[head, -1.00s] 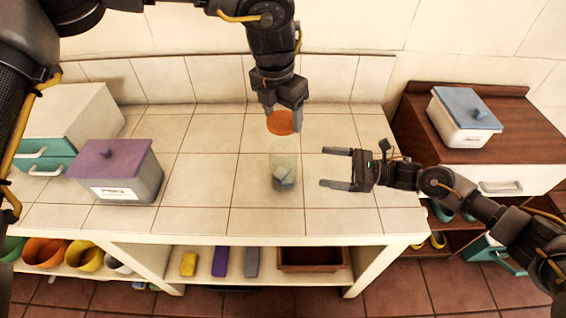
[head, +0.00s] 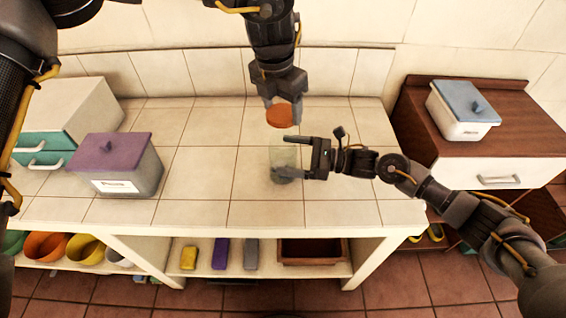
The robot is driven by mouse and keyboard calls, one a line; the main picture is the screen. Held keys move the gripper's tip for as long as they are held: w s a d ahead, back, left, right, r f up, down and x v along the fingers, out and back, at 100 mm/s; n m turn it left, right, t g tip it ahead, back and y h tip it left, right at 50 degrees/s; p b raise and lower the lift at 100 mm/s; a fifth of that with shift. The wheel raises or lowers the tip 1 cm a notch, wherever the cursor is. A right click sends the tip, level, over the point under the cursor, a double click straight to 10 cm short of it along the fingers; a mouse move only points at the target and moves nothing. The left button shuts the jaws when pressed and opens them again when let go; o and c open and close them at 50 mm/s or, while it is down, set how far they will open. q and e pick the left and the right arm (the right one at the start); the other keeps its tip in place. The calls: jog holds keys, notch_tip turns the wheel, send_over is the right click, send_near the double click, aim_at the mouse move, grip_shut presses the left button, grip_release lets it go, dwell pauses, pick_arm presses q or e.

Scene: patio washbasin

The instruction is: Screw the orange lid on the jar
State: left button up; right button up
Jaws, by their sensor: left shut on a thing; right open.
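The orange lid (head: 280,117) is held by my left gripper (head: 283,103), which points down above the counter and is shut on it. The clear jar (head: 281,158) stands upright on the tiled counter below the lid, with something dark grey in its bottom. The lid is apart from the jar. My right gripper (head: 300,158) is open at the jar's right side.
A grey box with a purple lid (head: 113,164) stands at the counter's left (head: 200,215). A white box with a blue lid (head: 463,110) sits on the brown cabinet (head: 420,120) at right. The counter around the jar is clear.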

jog(key=shift+a, duration=0.65)
jog(key=c, duration=1.5)
pick_arm(q)
jog(key=shift+f, duration=2.45)
pick_arm(e)
jog(key=shift+o, duration=0.2)
